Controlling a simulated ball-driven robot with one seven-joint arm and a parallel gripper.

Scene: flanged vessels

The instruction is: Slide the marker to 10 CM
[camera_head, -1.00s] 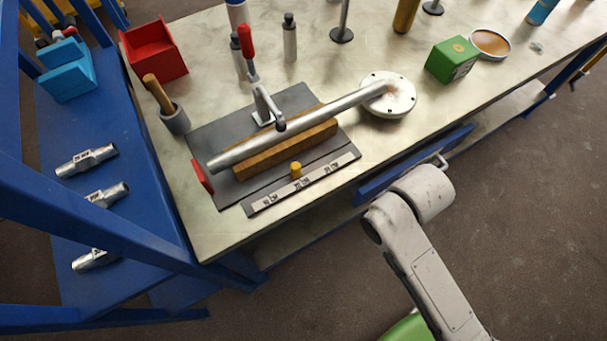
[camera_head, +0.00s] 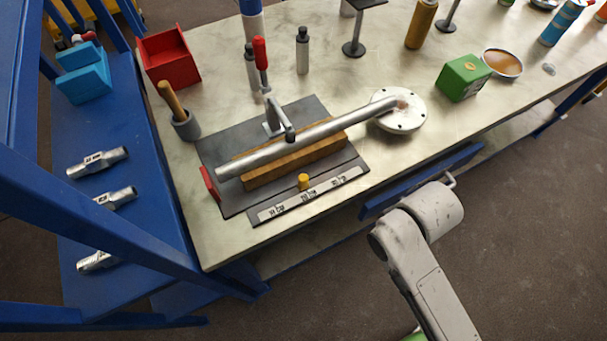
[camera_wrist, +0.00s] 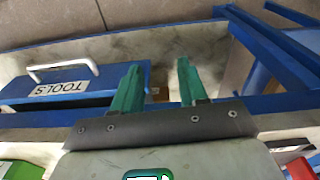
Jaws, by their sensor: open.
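The marker (camera_head: 304,181) is a small yellow knob on a pale scale strip (camera_head: 325,190) along the front edge of a dark plate. It stands near the middle label, which seems to read 20 CM. The left label, apparently 10 CM, is to its left; the print is small. My gripper (camera_wrist: 160,88) shows in the wrist view, with two green fingers apart and nothing between them. It is over the bench front near a blue drawer (camera_wrist: 75,82) labelled TOOLS. The marker is not in the wrist view. In the head view my arm is right of the strip, off the bench.
A metal pipe (camera_head: 300,143) with a round flange (camera_head: 408,120) rests on a wooden block (camera_head: 260,172) behind the strip, under a red-handled clamp (camera_head: 260,52). A red stop (camera_head: 209,184) stands at the plate's left. A green box (camera_head: 463,78) is farther right. The bench front is clear.

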